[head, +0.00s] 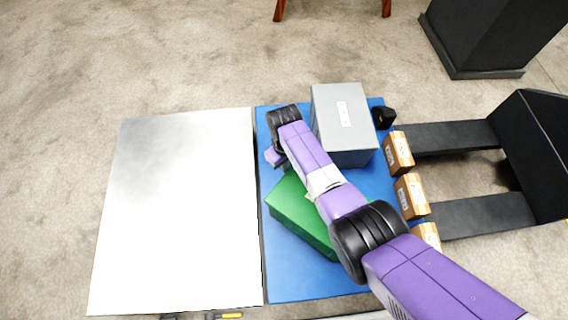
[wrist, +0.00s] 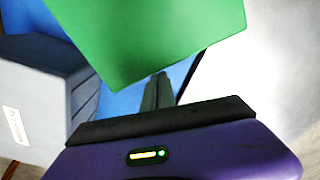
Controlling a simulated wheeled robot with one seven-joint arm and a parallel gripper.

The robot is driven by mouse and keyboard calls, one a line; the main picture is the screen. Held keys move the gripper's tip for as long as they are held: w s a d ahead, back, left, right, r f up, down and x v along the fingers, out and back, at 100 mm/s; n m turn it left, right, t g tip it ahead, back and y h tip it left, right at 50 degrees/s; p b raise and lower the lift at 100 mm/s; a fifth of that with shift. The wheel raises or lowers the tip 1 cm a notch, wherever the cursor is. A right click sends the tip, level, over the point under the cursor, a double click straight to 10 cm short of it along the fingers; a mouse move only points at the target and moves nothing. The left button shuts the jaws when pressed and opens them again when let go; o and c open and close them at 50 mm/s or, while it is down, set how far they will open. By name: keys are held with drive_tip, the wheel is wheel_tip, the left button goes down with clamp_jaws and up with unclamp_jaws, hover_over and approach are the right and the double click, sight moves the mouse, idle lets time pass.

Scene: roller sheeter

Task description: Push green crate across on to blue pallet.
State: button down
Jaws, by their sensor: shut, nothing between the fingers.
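The green crate (head: 290,210) stands at an angle on the blue pallet (head: 300,285), near the pallet's left edge. My arm crosses over it and hides part of its top and right side. My gripper (head: 275,157) is beyond the crate's far end in the head view, near the pallet's left edge, its fingers hidden there. In the wrist view my gripper (wrist: 158,85) shows its fingers shut together with nothing held, close to the green crate (wrist: 150,40). I cannot tell whether they touch it.
A grey crate (head: 330,100) with a white label stands at the pallet's far right, beside a small black object (head: 384,117). A white flat surface (head: 180,210) adjoins the pallet's left side. Brown blocks (head: 410,196) line the right edge, against black forks (head: 445,136).

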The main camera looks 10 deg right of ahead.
sight(302, 186)
drive_tip(key=s+d+p, duration=0.1)
drive_tip(key=s+p, duration=0.1)
drive_tip(key=s+d+p, duration=0.2)
drive_tip(key=p, duration=0.1)
drive_tip(key=s+d+p, duration=0.1)
drive_tip(key=s+p, duration=0.1)
drive_tip(key=shift+s+d+r+p, duration=0.15)
drive_tip(key=shift+s+r+p, duration=0.05)
drive_tip(key=shift+s+p, duration=0.15)
drive_tip(key=shift+s+d+f, duration=0.2)
drive_tip(key=shift+s+d, duration=0.05)
drive_tip(key=shift+s, duration=0.05)
